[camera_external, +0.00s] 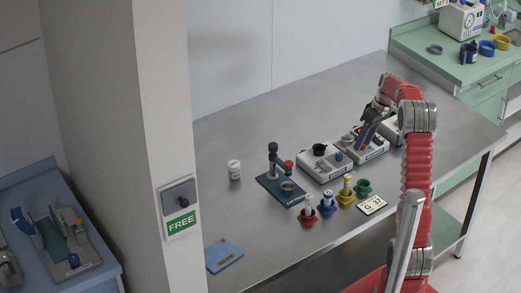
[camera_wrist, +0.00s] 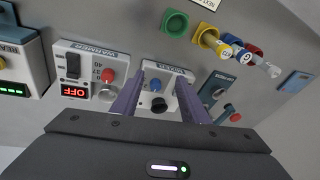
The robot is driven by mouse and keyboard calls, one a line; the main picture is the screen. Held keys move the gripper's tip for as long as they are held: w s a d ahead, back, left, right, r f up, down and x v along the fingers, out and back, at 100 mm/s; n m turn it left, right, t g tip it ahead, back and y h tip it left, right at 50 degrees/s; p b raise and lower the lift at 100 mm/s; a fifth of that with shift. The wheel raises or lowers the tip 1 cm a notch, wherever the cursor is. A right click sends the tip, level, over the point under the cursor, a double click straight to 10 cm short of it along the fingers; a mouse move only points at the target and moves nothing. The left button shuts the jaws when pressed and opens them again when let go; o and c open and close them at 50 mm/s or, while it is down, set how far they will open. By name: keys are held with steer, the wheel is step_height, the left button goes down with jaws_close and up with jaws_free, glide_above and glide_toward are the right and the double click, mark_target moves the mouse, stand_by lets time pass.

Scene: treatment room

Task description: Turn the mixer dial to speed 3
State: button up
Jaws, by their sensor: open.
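My gripper (camera_external: 364,138) is open and empty, above the neighbouring warmer in the outside view. Its purple fingers (camera_wrist: 163,80) are apart, touching no dial that I can make out.
The warmer (camera_wrist: 82,58) has a red knob and an OFF display. Another unit (camera_wrist: 18,65) with green lights stands beyond it. A dark green stand (camera_external: 277,190), coloured cups holding vials (camera_external: 346,190), a card (camera_external: 372,205) and a white jar (camera_external: 234,170) are nearby.

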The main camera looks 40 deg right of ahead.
mark_target(340, 154)
steer(key=shift+w+d+r+n+t+y, duration=0.15)
steer(key=shift+w+r+n, duration=0.55)
steer(key=shift+n, duration=0.45)
steer(key=shift+w+d+r+n+t+y, duration=0.1)
steer(key=shift+w+r+n, duration=0.6)
steer(key=shift+n, duration=0.4)
steer(key=shift+w+d+r+n+t+y, duration=0.15)
steer(key=shift+w+r+n, duration=0.55)
steer(key=shift+n, duration=0.45)
steer(key=shift+f, duration=0.1)
steer(key=x, duration=1.4)
steer(key=shift+c, duration=0.4)
jaws_close()
